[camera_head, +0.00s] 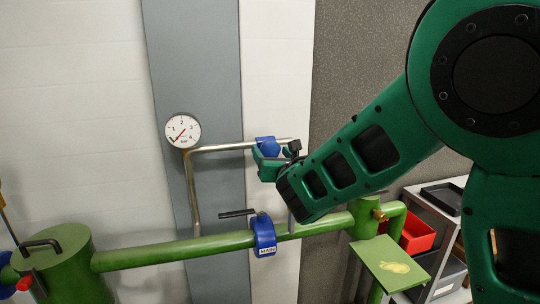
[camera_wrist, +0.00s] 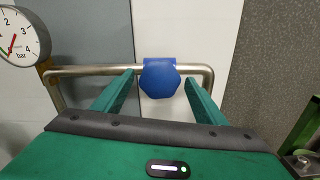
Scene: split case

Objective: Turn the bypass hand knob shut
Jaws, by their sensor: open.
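The bypass hand knob is a blue six-sided knob (camera_head: 266,142) on the thin steel bypass pipe (camera_head: 222,148). The knob also shows in the wrist view (camera_wrist: 160,80), centred with its front face towards the camera. My gripper (camera_head: 272,158) is at the knob and hides part of it in the head view. In the wrist view my gripper's (camera_wrist: 160,84) two green fingers are spread, one on each side of the knob, with a visible gap on both sides. I cannot tell how far the fingertips reach along the knob.
A blue valve marked MAIN (camera_head: 264,236) with a black lever (camera_head: 238,213) sits on the green pipe (camera_head: 170,252) below. A pressure gauge (camera_head: 183,130) is left of the knob. A shelf unit with a red bin (camera_head: 418,234) stands at right.

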